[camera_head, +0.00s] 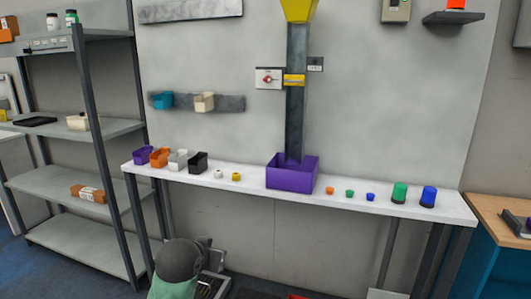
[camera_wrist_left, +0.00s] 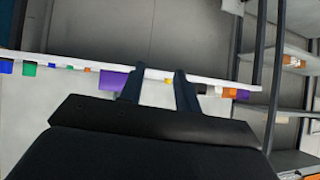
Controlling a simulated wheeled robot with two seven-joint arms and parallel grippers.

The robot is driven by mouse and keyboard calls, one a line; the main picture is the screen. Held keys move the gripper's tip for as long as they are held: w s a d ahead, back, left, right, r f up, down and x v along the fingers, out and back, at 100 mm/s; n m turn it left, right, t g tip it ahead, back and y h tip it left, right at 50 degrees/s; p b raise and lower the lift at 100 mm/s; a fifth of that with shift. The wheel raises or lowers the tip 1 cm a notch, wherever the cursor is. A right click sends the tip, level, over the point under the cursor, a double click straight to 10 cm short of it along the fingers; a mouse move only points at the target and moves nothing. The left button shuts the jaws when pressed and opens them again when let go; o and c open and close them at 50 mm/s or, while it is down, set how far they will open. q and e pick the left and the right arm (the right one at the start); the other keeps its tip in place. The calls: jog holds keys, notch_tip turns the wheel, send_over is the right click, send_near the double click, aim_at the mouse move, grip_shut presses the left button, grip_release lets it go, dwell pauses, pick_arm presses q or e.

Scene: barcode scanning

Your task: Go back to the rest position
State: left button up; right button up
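In the left wrist view, which is upside down, two dark fingers of my left gripper (camera_wrist_left: 158,72) stand apart with nothing between them. The white bench and its small coloured items lie beyond the fingers. In the head view, a rounded grey and green part of my arm shows at the bottom, left of centre, in front of the bench. The left fingertips cannot be made out clearly there. My right gripper is not in view.
A long white bench (camera_head: 240,186) holds a purple bin (camera_head: 292,178), several small bins at its left, and small coloured caps and jars at its right. A grey shelf rack (camera_head: 80,187) stands left. A wooden-topped table (camera_head: 500,215) is at right.

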pick_arm(q)
jog(key=s+f+g, duration=0.4)
jog(key=s+f, duration=1.2)
jog(key=s, duration=0.2)
jog(key=s+f+g, duration=0.4)
jog(key=s+f, duration=1.2)
jog(key=s, duration=0.3)
jog(key=shift+a+n, duration=0.2)
jog(key=shift+n, duration=0.2)
